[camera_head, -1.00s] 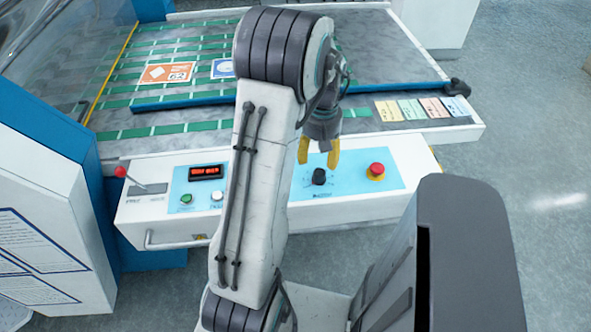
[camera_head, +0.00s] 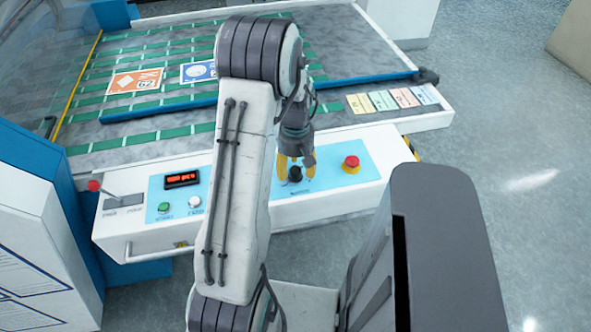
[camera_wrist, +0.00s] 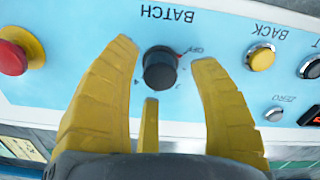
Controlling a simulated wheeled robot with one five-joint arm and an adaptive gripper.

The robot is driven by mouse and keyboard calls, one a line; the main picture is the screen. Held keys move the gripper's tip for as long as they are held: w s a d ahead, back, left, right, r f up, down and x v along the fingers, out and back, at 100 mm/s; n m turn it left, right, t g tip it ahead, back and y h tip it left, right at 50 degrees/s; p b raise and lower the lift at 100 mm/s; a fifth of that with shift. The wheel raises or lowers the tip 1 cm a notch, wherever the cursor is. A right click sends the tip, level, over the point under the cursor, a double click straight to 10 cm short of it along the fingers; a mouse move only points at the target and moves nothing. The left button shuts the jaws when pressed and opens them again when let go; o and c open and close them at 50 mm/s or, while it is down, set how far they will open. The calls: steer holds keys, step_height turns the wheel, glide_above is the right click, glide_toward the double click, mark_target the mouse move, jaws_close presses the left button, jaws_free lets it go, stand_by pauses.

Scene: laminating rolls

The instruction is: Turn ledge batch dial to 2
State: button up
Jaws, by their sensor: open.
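The batch dial is a black knob (camera_wrist: 160,68) on a light blue panel, under the word BATCH, which appears upside down in the wrist view. A red mark and "OFF" show at its upper right; the other scale marks are too small to read surely. The dial also shows in the head view (camera_head: 295,173), beside my fingertips. My gripper (camera_wrist: 165,55) is open, its yellow fingers spread on both sides of the dial and apart from it. In the head view my gripper (camera_head: 296,172) points down at the panel.
A red emergency button (camera_head: 351,163) stands right of the dial. A yellow BACK button (camera_wrist: 261,57) is near the finger in the wrist view. A red display (camera_head: 182,179), a green button (camera_head: 163,208) and a red-knobbed lever (camera_head: 94,186) are further left. A conveyor bed (camera_head: 130,155) lies behind the ledge.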

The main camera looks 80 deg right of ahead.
steer(key=shift+f, duration=0.7)
steer(key=shift+c, duration=0.2)
jaws_close()
steer(key=shift+m, duration=0.3)
